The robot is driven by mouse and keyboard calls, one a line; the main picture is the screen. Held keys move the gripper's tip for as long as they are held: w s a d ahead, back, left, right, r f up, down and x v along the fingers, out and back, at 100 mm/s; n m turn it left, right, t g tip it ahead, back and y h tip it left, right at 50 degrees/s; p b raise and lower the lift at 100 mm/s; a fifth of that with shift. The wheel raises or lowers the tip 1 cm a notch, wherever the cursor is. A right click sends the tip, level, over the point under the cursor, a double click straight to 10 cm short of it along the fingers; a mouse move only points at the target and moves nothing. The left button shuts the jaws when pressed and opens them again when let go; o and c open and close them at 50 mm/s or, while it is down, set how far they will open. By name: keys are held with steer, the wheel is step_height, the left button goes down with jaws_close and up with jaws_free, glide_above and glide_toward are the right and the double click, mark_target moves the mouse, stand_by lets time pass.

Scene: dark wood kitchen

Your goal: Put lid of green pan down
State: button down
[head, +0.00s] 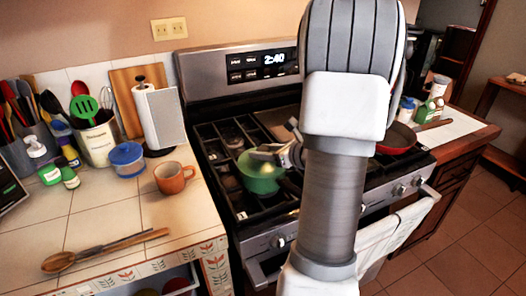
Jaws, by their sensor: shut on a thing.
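The green pan (262,183) sits on the left part of the stove, with a dark handle toward the lower right. My gripper (263,153) is right above it, at the pan's top, and is shut on the lid. At this size I cannot clearly separate the lid from the pan, nor tell whether the lid rests on the pan or is held slightly above it. My arm hides the middle of the stove, and part of the gripper is hard to make out.
A red pan (396,138) stands on the right of the stove. Wooden spoons (105,250) lie in front. The tiles between are clear.

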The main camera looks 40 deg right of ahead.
steer(key=shift+c, duration=1.9)
jaws_free()
steer(key=shift+r+p, duration=0.3)
steer(key=shift+p, duration=0.15)
steer(key=p+v, duration=0.1)
steer(key=v, duration=1.1)
steer(key=shift+r, duration=0.15)
